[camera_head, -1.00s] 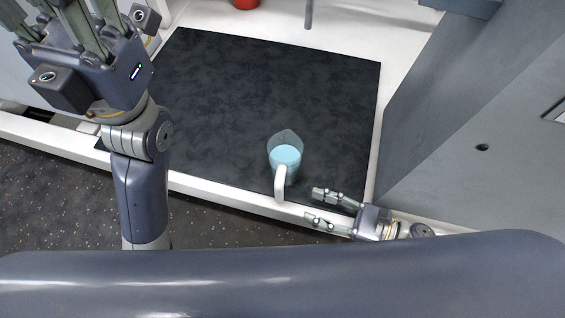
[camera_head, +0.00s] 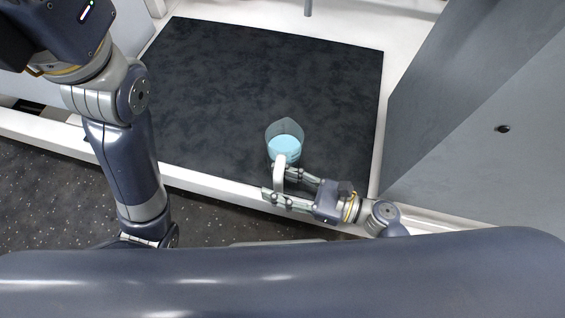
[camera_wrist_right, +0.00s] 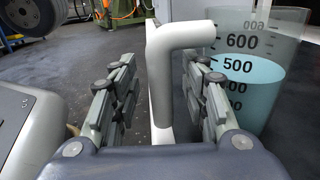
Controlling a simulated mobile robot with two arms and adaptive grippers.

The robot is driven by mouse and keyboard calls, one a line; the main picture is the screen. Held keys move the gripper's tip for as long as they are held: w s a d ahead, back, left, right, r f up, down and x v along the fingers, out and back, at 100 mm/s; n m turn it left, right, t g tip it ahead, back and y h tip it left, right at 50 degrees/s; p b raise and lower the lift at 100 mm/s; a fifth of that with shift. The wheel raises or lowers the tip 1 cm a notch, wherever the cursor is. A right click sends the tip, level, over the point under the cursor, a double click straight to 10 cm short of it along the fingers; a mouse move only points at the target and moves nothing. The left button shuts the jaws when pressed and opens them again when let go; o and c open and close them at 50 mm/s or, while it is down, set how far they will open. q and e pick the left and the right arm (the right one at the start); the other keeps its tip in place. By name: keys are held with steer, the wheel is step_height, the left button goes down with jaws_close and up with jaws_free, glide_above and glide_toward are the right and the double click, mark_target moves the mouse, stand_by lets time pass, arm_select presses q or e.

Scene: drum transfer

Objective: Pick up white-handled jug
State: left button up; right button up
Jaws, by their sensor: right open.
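The jug (camera_head: 285,147) is a clear measuring jug holding light blue liquid. It stands upright near the front edge of the dark mat, with its white handle (camera_head: 279,178) facing the front. In the right wrist view the handle (camera_wrist_right: 161,90) rises between the two fingers, and the jug's graduated wall (camera_wrist_right: 250,75) is at the right. My right gripper (camera_head: 277,184) is open, with one finger on each side of the handle. Gaps show between the fingers and the handle. My left arm is at the upper left of the head view; its fingers are out of frame.
The dark mat (camera_head: 250,80) is clear around and behind the jug. A white rim (camera_head: 210,185) runs along the front edge. A grey panel (camera_head: 480,110) stands to the right of the mat. A thin post (camera_head: 308,8) shows at the back.

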steer(key=shift+w+a, duration=0.1)
steer(key=shift+a, duration=0.1)
jaws_close()
steer(key=shift+r, duration=0.1)
steer(key=shift+r, duration=0.2)
